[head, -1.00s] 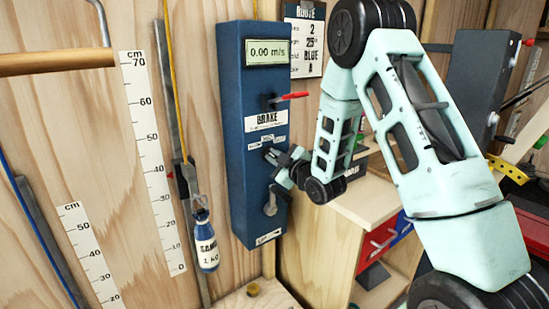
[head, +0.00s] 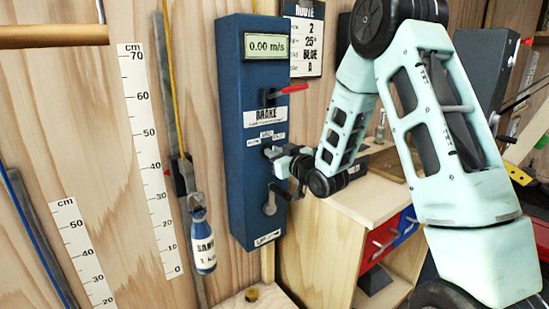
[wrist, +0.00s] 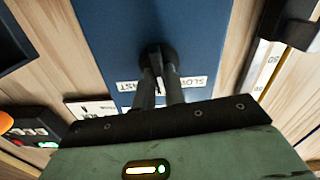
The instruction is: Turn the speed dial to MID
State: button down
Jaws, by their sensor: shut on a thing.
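The speed dial is a small dark round knob (wrist: 158,56) on the front of a tall blue box (head: 232,140). In the wrist view my gripper (wrist: 160,72) is shut on the knob, with its two dark fingers on either side of it. A SLOW label (wrist: 194,82) and a partly covered label ending in "ST" (wrist: 130,87) flank the fingers. In the head view small labels, one of them apparently MID (head: 267,134), sit just above my gripper (head: 272,153). The fingers hide most of the knob, and I cannot tell where its pointer stands.
On the blue box a red-tipped brake lever (head: 290,89) is above the dial and a grey crank (head: 270,203) is below. The display (head: 267,47) reads 0.00 m/s. A blue sand weight (head: 203,243) hangs at left. A wooden bench (head: 345,205) stands at right.

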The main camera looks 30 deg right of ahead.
jog(key=shift+m, duration=0.6)
jog(key=c, duration=1.5)
grip_release()
jog(key=shift+o, duration=0.2)
